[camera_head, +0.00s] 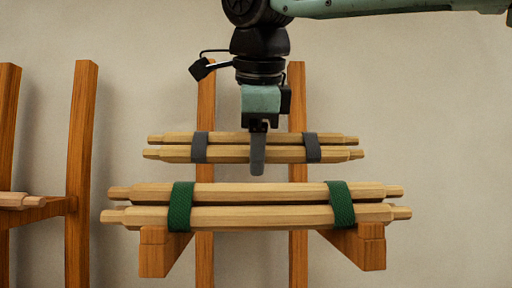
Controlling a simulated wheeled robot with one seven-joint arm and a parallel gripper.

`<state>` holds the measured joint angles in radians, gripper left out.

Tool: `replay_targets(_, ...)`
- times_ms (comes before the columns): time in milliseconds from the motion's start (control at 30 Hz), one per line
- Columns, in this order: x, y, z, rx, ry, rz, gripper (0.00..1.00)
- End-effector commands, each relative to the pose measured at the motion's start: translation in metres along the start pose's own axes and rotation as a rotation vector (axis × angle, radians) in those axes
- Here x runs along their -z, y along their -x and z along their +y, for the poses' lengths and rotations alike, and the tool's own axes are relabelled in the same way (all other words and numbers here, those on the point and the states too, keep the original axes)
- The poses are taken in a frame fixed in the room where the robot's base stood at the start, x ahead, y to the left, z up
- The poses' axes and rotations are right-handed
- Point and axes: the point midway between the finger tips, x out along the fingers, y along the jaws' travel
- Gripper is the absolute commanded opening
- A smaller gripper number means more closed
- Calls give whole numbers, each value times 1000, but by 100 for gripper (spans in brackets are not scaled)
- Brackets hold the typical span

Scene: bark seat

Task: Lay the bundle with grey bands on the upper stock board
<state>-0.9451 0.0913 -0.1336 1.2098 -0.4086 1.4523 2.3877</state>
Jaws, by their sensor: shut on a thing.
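The bundle with grey bands (230,154) is a set of pale turned wooden rods with two dark grey bands. It lies level across the middle of the view, in front of two wooden posts. My gripper (257,165) comes straight down onto its middle and is shut on it. Only the near finger shows, in front of the rods; the far one is hidden. I cannot tell whether anything supports the bundle from below. No board that I can clearly name as the upper stock board shows.
A bundle with green bands (260,216) lies lower and nearer, across two wooden brackets (165,255) on the posts (205,270). At the left stands another wooden frame (82,130) with pale rod ends (18,201) on its arm. The wall behind is plain.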

Motion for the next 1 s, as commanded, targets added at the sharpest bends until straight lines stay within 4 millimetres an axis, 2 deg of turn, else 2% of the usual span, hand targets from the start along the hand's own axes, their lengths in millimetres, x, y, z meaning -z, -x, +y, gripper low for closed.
replay_targets(1000, 0, 59, 94, 3, 2, -4, 22)
